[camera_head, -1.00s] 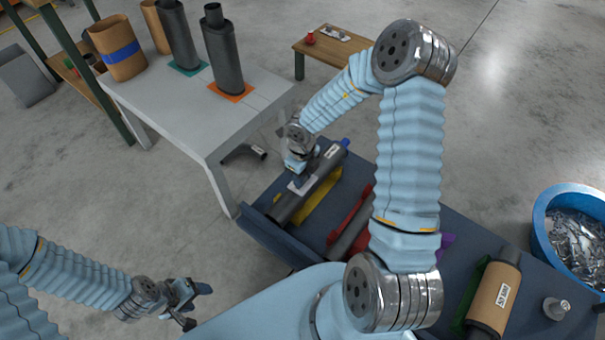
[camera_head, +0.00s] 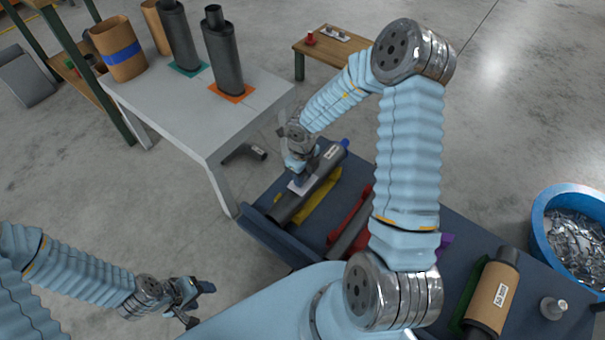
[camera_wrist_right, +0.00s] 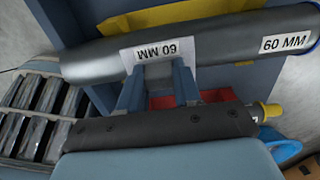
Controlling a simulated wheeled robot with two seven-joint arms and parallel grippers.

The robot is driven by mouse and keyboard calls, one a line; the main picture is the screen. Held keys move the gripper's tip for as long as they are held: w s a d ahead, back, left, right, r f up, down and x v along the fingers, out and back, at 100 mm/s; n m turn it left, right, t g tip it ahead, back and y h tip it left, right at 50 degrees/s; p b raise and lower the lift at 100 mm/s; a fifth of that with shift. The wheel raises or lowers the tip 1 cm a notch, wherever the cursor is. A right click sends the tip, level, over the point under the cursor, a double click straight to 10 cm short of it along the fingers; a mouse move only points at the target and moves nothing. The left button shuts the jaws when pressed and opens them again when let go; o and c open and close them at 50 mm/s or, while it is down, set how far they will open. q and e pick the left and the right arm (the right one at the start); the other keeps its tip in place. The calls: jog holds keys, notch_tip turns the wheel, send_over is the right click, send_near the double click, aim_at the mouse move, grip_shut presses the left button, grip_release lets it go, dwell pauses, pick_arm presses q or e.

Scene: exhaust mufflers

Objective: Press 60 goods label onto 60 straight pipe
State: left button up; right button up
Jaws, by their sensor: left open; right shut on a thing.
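The dark grey 60 straight pipe (camera_head: 325,172) lies along a yellow holder on the blue bench. A "60 MM" label (camera_wrist_right: 286,43) sits near its right end in the right wrist view. My right gripper (camera_head: 301,177) is shut on the white 60 goods label (camera_head: 297,187). In the right wrist view my right gripper (camera_wrist_right: 158,78) holds this label (camera_wrist_right: 160,50) against the pipe's side, its "60 MM" print upside down. The label appears to touch the pipe; full contact cannot be told. My left gripper (camera_head: 191,294) is open and empty, well left of the bench.
Red and purple holders stand further right on the blue bench (camera_head: 262,218), partly behind my right arm. A brown-wrapped muffler (camera_head: 493,296) lies at the right end. A blue bin (camera_head: 540,225) of metal scrap stands beyond. A white table (camera_head: 180,110) holds upright mufflers.

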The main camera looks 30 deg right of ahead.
jog(key=shift+r+p, duration=1.1)
jog(key=shift+p, duration=0.05)
jog(key=shift+r+p, duration=1.1)
jog(key=shift+p, duration=0.3)
jog(key=shift+r, duration=1)
